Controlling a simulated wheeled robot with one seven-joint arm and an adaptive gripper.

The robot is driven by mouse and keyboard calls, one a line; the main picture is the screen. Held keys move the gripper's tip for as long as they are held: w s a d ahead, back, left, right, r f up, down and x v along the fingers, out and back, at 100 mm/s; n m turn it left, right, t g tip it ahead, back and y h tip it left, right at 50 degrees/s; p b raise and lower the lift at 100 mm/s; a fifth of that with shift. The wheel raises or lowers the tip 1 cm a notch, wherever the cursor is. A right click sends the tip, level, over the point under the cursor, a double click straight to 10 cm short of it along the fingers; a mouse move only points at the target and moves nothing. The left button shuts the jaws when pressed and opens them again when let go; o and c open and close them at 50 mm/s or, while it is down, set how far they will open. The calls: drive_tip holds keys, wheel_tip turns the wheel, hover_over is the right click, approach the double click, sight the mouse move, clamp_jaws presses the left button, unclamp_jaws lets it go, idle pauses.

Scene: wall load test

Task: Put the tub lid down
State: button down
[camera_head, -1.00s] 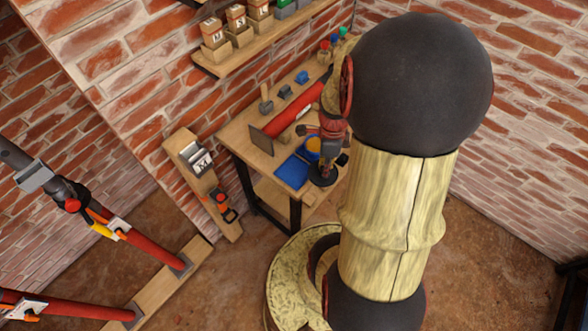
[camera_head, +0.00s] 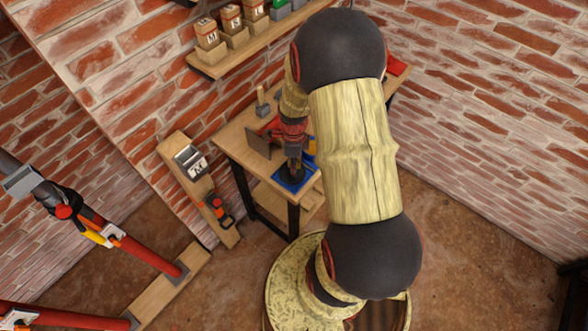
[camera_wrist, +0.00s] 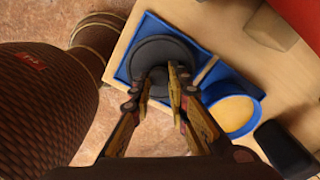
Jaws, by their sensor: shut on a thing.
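The tub lid (camera_wrist: 152,50) is a dark grey disc with a raised knob in the middle, seen from above in the wrist view. My gripper (camera_wrist: 162,82) is shut on its knob. The lid is over a blue mat (camera_wrist: 124,68); I cannot tell whether it touches it. The open blue tub (camera_wrist: 258,92) with yellow contents stands to the right of the lid. In the head view my gripper (camera_head: 293,160) is over the blue mat (camera_head: 307,178), and my arm hides part of the tub.
The wooden workbench (camera_head: 232,135) also bears a dark block (camera_wrist: 285,148) near the tub and a small mallet (camera_head: 262,102). A shelf with boxes (camera_head: 208,35) is on the brick wall above. A board with tools (camera_head: 185,160) leans at the left.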

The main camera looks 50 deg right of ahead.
drive_tip(key=shift+f, duration=0.6)
drive_tip(key=shift+f, duration=0.1)
drive_tip(key=c, duration=1.7)
unclamp_jaws()
